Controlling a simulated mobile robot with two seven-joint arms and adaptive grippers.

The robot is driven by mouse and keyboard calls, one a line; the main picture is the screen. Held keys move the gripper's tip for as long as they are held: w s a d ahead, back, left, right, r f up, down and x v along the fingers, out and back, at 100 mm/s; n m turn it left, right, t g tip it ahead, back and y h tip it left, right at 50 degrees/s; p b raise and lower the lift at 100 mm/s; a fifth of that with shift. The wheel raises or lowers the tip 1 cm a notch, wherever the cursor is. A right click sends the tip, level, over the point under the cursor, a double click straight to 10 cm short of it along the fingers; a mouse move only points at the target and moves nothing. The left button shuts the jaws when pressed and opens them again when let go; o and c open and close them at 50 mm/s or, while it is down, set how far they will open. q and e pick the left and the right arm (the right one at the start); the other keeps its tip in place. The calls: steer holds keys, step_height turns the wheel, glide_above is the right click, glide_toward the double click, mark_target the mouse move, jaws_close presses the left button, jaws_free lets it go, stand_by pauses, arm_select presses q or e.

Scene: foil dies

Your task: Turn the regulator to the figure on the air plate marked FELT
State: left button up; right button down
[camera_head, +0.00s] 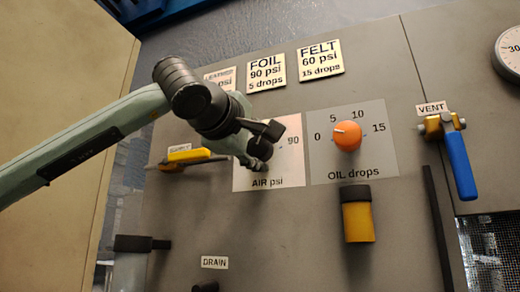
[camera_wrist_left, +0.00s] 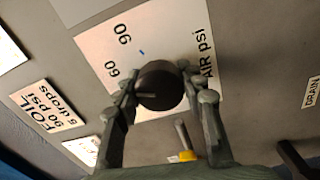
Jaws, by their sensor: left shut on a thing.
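The air regulator is a round black knob (camera_wrist_left: 160,86) on a pale plate lettered AIR psi (camera_head: 270,183). My left gripper (camera_head: 261,150) is shut on the knob, one finger on each side, in the left wrist view (camera_wrist_left: 168,95). The knob's light pointer line points left in that view, roughly toward the 60 side; its exact reading is unclear. Figures 60 and 90 show there; my gripper hides others in the head view. The FELT plate (camera_head: 320,58) reads 60 psi, 15 drops. My right gripper is out of view.
An orange oil knob (camera_head: 347,135) sits right of the air plate, with a yellow-and-black fitting (camera_head: 357,215) below. A yellow-handled valve (camera_head: 188,157) is left of my gripper. A blue vent lever (camera_head: 459,165) hangs at right. The FOIL plate (camera_head: 265,72) is above.

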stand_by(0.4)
arm_select(q)
steer(key=o, duration=1.2)
steer(key=shift+c, duration=0.2)
steer(key=v, duration=1.2)
steer(key=shift+f, duration=0.1)
